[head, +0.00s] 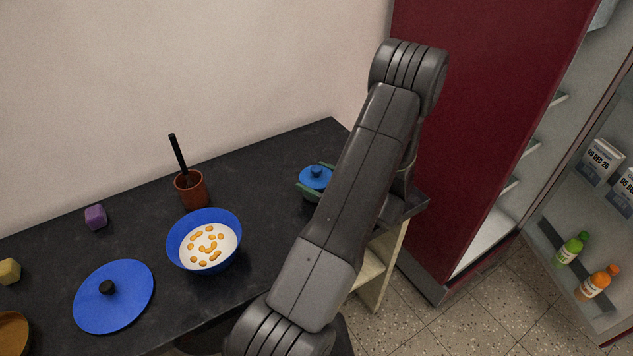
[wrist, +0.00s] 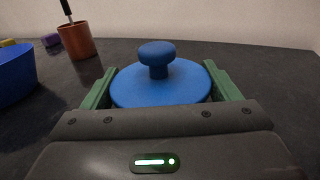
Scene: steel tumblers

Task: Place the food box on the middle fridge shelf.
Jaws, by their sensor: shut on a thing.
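The food box (head: 316,178) has a round blue lid with a knob and is at the right end of the dark counter in the head view. It also fills the middle of the wrist view (wrist: 158,88). Its lower body is mostly hidden. My gripper (wrist: 159,72) is shut on it, with one green finger on each side; the green fingers also show in the head view (head: 316,184). I cannot tell whether the box touches the counter. The fridge (head: 470,110) stands open at the right. Only edges of its inner shelves (head: 528,147) show, so the middle one is partly hidden.
The counter (head: 255,175) also holds a blue bowl of food (head: 204,241), a blue lid (head: 114,296), a brown pot with a black handle (head: 191,188), and a purple block (head: 95,217). The open fridge door (head: 570,215) carries cartons and bottles. Tiled floor lies before the fridge.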

